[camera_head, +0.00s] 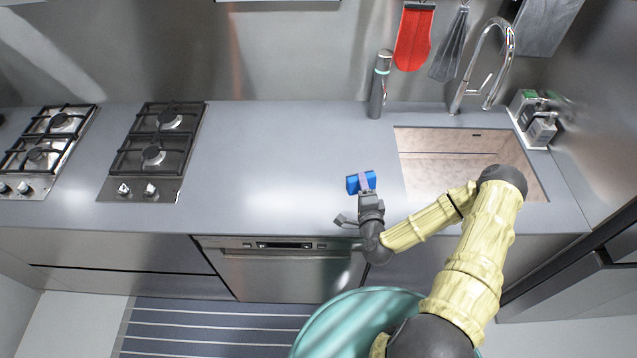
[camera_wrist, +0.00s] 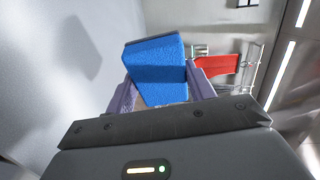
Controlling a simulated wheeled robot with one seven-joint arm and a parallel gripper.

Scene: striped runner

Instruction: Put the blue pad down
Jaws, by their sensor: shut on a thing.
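The blue pad (camera_head: 354,185) is a small blue block with a dark layer along one side. My gripper (camera_head: 366,183) is shut on it over the counter (camera_head: 265,160), left of the sink. In the wrist view the blue pad (camera_wrist: 158,65) sits between the two purple-grey fingers of my gripper (camera_wrist: 160,95), tilted in the picture. A shadow lies on the counter at the left of the wrist view. I cannot tell exactly how high the pad is above the counter.
The sink (camera_head: 470,160) with a tall faucet (camera_head: 486,65) lies to the right. A grey bottle (camera_head: 379,85) stands at the back of the counter. Gas burners (camera_head: 155,150) are at the left. The counter between burners and gripper is clear.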

